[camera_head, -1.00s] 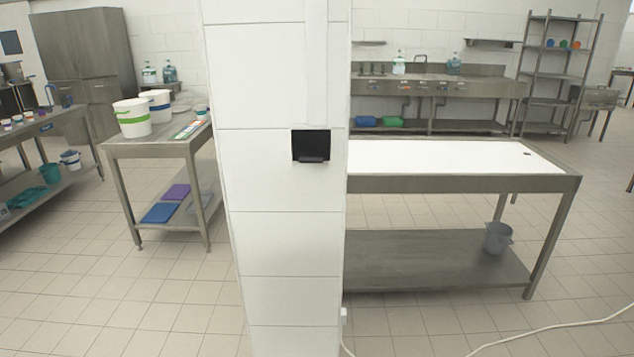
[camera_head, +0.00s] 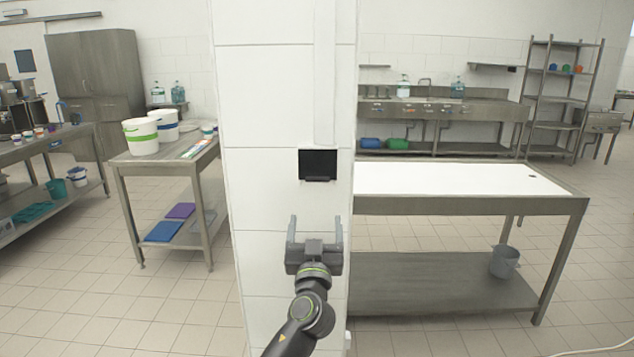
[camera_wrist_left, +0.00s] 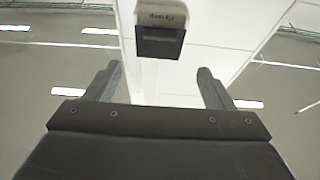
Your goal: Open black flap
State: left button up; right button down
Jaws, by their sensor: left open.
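The black flap (camera_head: 318,164) is a small dark square unit set on the front of the white tiled pillar. In the left wrist view its dark face (camera_wrist_left: 160,44) shows at the top middle, below a pale strip with dark lettering. My left gripper (camera_head: 315,228) is open and empty, its two fingers pointing up the pillar below the flap. In the left wrist view the open fingers (camera_wrist_left: 160,84) are spread wider than the flap, which lies beyond their tips. They look apart from it. My right gripper is not in view.
The white tiled pillar (camera_head: 270,120) stands directly ahead. A steel table with a white top (camera_head: 450,180) is to its right, with a grey bucket (camera_head: 504,261) on the lower shelf. A steel table (camera_head: 165,165) with white buckets is to the left. Floor is clear between them.

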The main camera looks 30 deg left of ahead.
aim_at(317, 180)
pick_arm(q)
jog(key=p+x, duration=0.3)
jog(key=x, duration=0.9)
jog(key=shift+w+a, duration=0.1)
jog(key=shift+w, duration=0.1)
jog(key=c, duration=1.4)
